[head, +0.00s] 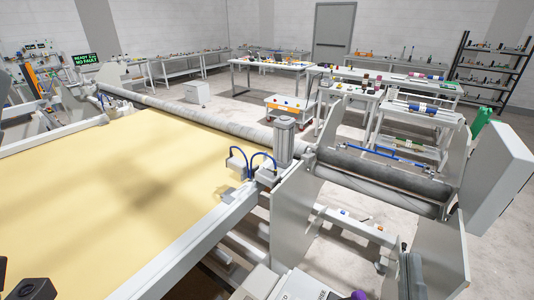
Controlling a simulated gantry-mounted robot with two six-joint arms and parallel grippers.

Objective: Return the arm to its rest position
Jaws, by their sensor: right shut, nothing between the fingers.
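My right gripper (405,258) shows small and dark at the bottom right, in front of the grey end frame of the quilting gantry. It is shut and empty, and clear of the yellow fabric. Most of my right arm is outside the picture. My left gripper is not seen. Dark parts at the lower left edge are too cut off to name.
Yellow fabric (120,205) spreads flat across the left. A long grey roller (200,117) runs behind it, and a thicker roller (380,178) lies at the right. A white cabinet (500,180) stands far right. Loaded tables (270,64) and open floor lie behind.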

